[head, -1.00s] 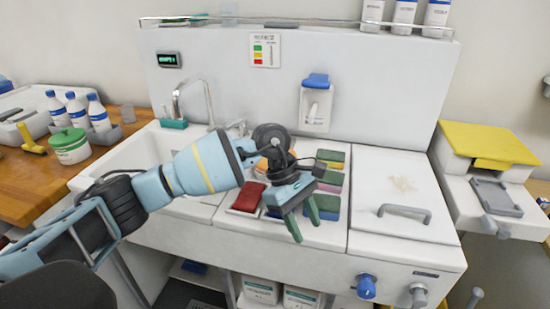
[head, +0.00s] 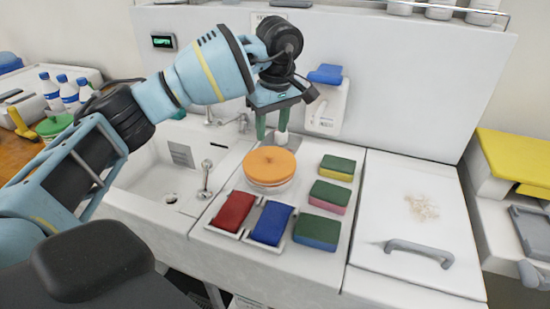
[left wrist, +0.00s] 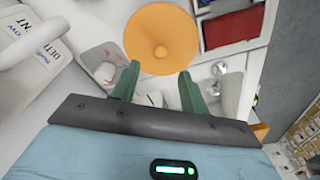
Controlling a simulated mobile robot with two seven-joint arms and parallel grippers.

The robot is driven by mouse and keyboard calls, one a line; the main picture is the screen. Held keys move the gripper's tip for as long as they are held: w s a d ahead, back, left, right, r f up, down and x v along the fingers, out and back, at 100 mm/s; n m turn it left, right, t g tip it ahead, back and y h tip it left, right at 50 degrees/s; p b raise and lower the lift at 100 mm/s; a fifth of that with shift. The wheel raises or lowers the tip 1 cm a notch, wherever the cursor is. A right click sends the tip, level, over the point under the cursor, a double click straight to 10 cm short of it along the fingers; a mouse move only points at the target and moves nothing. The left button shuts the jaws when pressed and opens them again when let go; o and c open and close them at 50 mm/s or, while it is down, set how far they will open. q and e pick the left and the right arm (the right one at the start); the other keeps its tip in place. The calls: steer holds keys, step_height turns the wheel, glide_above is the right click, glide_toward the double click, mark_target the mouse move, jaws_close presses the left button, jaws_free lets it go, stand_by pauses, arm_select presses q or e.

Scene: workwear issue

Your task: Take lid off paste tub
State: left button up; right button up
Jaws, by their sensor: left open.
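A low white tub (head: 268,187) with a round orange lid (head: 270,160) stands on the counter right of the sink. The lid sits on the tub, and its small raised centre shows in the left wrist view (left wrist: 161,38). My left gripper (head: 271,133) is open and empty, with green fingers pointing down. It is above and just behind the lid in the head view; in the left wrist view the fingertips (left wrist: 158,76) lie at the lid's near edge. A second tub with a green lid (head: 54,124) stands at the left, partly behind my arm. My right gripper is out of view.
Red (head: 232,211) and blue (head: 270,223) pads lie in front of the orange-lidded tub. Several green-topped sponges (head: 317,230) lie to its right. A soap dispenser (head: 325,105) hangs behind. The sink (head: 140,173) is left, and a handled white panel (head: 410,190) is right.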

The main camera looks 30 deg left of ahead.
mark_target(269, 155)
arm_select(q)
steer(key=shift+s+a+f, duration=0.1)
steer(key=shift+s+f, duration=0.05)
steer(key=shift+f, duration=0.35)
steer(key=shift+s+f, duration=0.15)
steer(key=shift+f, duration=0.35)
steer(key=shift+w+f, duration=0.1)
steer(key=shift+f, duration=0.15)
steer(key=shift+w+f, duration=0.1)
steer(key=shift+f, duration=0.15)
steer(key=shift+w+a+f+p, duration=0.1)
steer(key=shift+a+f+p, duration=0.1)
steer(key=shift+f, duration=0.95)
steer(key=shift+w+a+f+p, duration=0.1)
steer(key=shift+a+f, duration=0.05)
steer(key=shift+f, duration=1)
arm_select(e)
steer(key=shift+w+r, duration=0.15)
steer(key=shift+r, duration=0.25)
arm_select(q)
steer(key=shift+c, duration=0.3)
